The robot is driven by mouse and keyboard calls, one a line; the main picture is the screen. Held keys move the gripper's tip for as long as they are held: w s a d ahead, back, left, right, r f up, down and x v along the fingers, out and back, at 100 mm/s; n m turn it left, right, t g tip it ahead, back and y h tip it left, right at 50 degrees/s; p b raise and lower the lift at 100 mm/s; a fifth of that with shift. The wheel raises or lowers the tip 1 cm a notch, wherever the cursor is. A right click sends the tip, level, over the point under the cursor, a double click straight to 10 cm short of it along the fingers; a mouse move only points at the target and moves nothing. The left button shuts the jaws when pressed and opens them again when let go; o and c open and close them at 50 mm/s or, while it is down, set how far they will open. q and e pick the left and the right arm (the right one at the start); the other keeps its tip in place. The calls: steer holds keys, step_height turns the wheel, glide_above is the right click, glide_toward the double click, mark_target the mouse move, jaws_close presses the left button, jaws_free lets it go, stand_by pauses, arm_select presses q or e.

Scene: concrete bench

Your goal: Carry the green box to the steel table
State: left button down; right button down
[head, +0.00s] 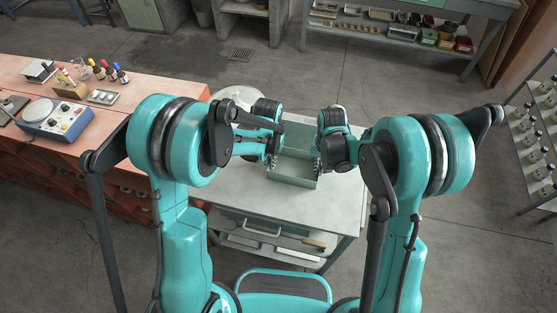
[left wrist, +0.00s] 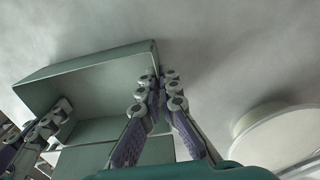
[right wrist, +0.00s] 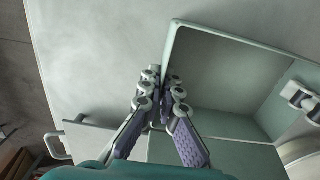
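A round pale dish (head: 238,96) stands left of the box, also seen in the left wrist view (left wrist: 278,135). An orange workbench (head: 100,130) with tools and a blue device is at left. A bench with bins (head: 400,30) stands far back right. Open floor lies between.

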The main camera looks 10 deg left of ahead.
arm_select(q)
steer(key=c, duration=1.7)
jaws_free()
steer(key=shift+f, duration=0.15)
arm_select(e)
steer(key=c, duration=1.7)
jaws_free()
steer(key=shift+f, duration=0.1)
arm_select(q)
step_height(320, 180, up, 12)
steer(key=shift+r, duration=0.1)
arm_select(e)
step_height(320, 180, up, 12)
